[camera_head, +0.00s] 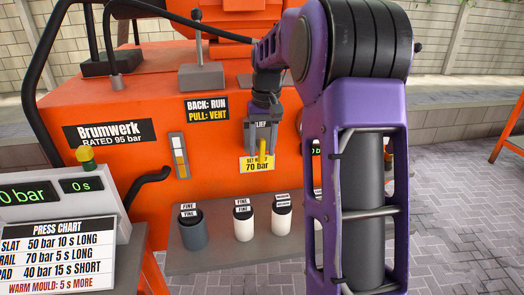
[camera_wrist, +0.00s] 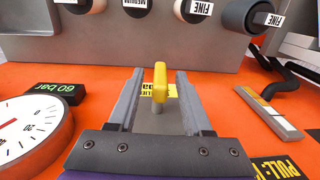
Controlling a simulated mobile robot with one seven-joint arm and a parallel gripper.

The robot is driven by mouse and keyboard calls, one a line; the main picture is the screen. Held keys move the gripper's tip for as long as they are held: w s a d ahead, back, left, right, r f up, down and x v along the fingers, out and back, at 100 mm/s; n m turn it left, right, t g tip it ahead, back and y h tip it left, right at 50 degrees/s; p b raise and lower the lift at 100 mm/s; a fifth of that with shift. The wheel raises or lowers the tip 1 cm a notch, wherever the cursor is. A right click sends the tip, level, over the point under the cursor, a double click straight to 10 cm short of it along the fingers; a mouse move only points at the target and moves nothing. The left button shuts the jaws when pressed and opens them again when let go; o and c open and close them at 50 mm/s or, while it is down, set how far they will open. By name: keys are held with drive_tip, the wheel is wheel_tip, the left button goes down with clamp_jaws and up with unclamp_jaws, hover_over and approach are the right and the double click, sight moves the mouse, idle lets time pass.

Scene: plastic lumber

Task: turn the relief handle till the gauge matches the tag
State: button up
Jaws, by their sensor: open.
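The yellow relief handle (camera_wrist: 160,83) stands between my open gripper (camera_wrist: 160,75) fingers in the wrist view, with a gap on each side. In the head view the handle (camera_head: 262,148) shows below my gripper (camera_head: 262,142). The yellow tag (camera_head: 257,164) reads 70 bar; in the wrist view it is mostly hidden behind the handle. A white round gauge (camera_wrist: 30,132) is cut off at the left of the wrist view, its needle reading unclear. A green digital display (camera_wrist: 53,88) beside it reads 60 bar. My arm hides most of the gauge in the head view.
Several labelled cylinders stand on the grey shelf (camera_head: 220,258) below the handle. A slotted level strip (camera_head: 179,155) is left of the tag. A lever on a grey block (camera_head: 201,75) stands above. A press chart (camera_head: 55,255) is at lower left.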

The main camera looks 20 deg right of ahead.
drive_tip(key=shift+f, duration=0.3)
clamp_jaws()
drive_tip(key=shift+r, duration=0.1)
idle(0.4)
